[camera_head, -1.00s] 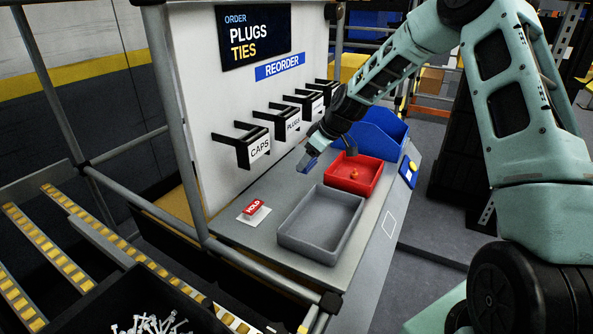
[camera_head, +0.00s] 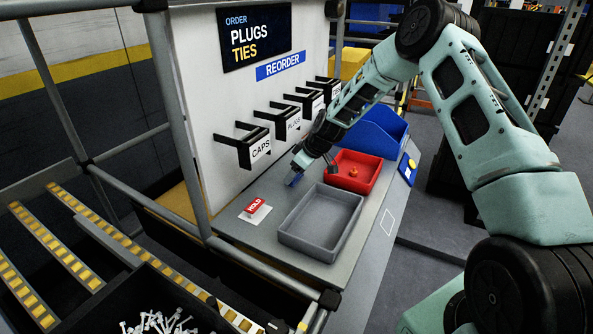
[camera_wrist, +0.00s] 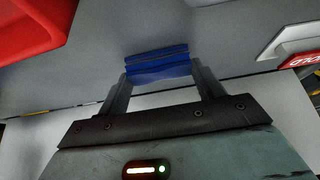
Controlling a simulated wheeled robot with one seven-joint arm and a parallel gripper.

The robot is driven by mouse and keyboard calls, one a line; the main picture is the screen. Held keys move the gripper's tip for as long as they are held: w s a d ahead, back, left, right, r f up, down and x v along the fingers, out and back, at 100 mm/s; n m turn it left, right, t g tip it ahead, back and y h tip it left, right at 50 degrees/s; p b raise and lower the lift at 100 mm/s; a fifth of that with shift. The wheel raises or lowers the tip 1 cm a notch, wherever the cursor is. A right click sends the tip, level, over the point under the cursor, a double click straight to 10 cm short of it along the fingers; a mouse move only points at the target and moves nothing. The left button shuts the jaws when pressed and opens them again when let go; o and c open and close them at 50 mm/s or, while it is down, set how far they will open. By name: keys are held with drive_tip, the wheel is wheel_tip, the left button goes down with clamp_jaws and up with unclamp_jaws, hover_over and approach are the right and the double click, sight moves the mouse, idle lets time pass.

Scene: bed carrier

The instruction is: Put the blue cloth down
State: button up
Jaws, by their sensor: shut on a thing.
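My gripper (camera_head: 294,180) is shut on the blue cloth (camera_wrist: 158,64), which shows folded between the two fingers in the wrist view. In the head view the cloth (camera_head: 293,181) is a small blue patch at the fingertips. It is close over the grey worktop (camera_head: 235,228), behind the grey tray and left of the red bin. I cannot tell whether the cloth touches the worktop.
The empty grey tray (camera_head: 283,232) and the red bin (camera_head: 377,181) with a small orange item stand nearby. A blue bin (camera_head: 395,128) is behind. A red HOLD sign (camera_head: 255,206) sits at left. Labelled hooks (camera_head: 252,150) stick out from the white panel.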

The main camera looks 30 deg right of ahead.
drive_tip(key=shift+f, duration=0.15)
drive_tip(key=o, duration=0.9)
drive_tip(key=shift+o, duration=0.2)
